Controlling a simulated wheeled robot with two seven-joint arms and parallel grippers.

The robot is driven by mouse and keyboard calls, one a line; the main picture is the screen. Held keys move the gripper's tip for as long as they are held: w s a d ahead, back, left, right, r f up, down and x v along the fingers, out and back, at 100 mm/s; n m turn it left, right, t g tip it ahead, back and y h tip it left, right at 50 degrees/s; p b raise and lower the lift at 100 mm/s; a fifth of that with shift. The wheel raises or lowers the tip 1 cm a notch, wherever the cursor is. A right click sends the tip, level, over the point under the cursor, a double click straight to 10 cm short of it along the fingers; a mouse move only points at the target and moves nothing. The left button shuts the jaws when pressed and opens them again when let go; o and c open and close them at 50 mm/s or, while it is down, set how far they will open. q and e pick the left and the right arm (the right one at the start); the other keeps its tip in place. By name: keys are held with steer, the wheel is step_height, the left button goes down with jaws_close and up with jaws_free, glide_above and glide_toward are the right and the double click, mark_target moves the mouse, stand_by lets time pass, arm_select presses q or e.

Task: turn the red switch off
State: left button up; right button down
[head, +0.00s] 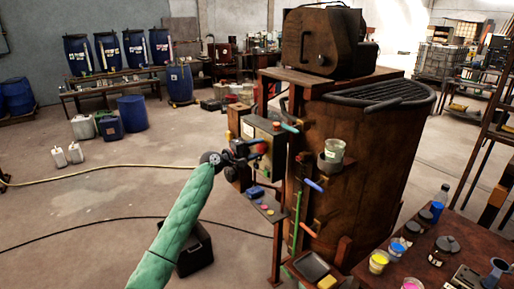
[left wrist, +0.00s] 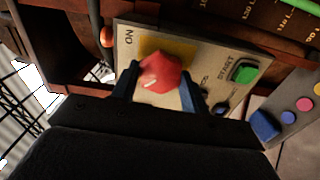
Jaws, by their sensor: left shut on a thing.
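The red switch (left wrist: 160,72) is a faceted red knob with a pale mark on its face. It sits over a yellow plate on a beige control panel (left wrist: 207,58), with the word ON printed to its left in the left wrist view. My left gripper (left wrist: 160,84) has its fingers on both sides of the knob, shut on it. In the head view my left gripper (head: 248,151) is at the front of the control box beside the large brown vat (head: 368,150); the knob is mostly hidden there. My right gripper is not in view.
A green button (left wrist: 244,71) marked START is on the same panel. A small shelf (head: 262,208) with coloured buttons juts out below. A cup (head: 331,155) and handles stick out from the vat's side. The floor to the left is largely open, with a hose across it.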

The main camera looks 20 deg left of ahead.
arm_select(q)
steer(key=shift+a+n, duration=0.1)
steer(key=shift+n, duration=0.2)
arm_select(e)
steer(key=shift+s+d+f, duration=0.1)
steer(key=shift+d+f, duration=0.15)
arm_select(q)
steer(key=o, duration=1)
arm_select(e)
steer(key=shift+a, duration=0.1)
arm_select(q)
steer(key=shift+s+a+f, duration=0.1)
steer(key=shift+s+a, duration=0.05)
steer(key=shift+s, duration=0.05)
steer(key=b+v, duration=0.3)
steer(key=v, duration=0.4)
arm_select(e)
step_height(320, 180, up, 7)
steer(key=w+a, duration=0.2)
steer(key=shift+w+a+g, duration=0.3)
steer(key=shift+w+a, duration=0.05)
arm_select(q)
steer(key=shift+s+a, duration=0.1)
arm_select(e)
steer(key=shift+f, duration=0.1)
